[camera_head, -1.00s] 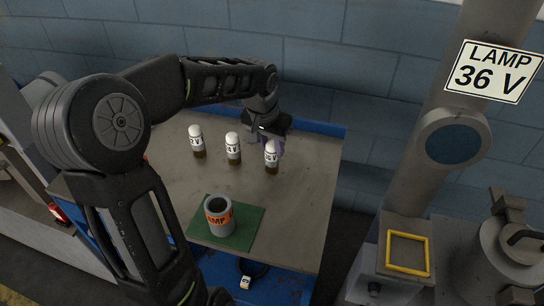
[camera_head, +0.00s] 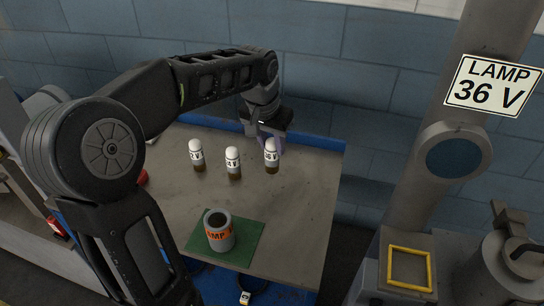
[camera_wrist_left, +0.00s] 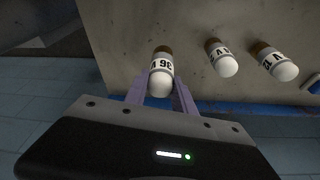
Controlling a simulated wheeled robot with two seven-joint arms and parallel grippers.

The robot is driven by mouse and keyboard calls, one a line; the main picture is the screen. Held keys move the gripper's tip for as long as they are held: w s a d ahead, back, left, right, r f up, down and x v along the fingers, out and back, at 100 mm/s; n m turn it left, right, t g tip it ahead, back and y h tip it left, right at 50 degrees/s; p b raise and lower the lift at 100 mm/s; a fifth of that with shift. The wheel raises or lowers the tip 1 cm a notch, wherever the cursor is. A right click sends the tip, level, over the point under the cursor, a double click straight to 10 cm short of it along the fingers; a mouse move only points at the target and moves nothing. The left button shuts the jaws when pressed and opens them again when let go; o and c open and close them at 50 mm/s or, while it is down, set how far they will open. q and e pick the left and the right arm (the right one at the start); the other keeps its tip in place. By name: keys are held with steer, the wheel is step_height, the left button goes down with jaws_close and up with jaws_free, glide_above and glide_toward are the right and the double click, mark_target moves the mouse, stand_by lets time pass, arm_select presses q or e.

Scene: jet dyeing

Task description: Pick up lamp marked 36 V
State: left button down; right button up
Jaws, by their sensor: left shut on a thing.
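The lamp marked 36 V (camera_head: 271,156) has a white rounded top, a printed white band and a brown base. It is the rightmost of three lamps over the grey table in the head view. My left gripper (camera_head: 274,137) reaches it from behind. In the left wrist view my left gripper (camera_wrist_left: 160,92) has its purple fingers closed on both sides of the 36 V lamp (camera_wrist_left: 161,76), with the label facing the camera. The gap under its base cannot be judged clearly. My right gripper is not in view.
Two similar lamps stand to the left, a middle one (camera_head: 233,163) and a left one marked with a V (camera_head: 197,156). A grey cup with an orange label (camera_head: 219,232) stands on a green mat (camera_head: 246,244). A sign reading LAMP 36 V (camera_head: 493,85) is on the post at right.

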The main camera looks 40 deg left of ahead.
arm_select(q)
step_height(320, 180, up, 4)
steer(key=shift+r, duration=0.25)
steer(key=shift+d, duration=0.1)
stand_by(0.4)
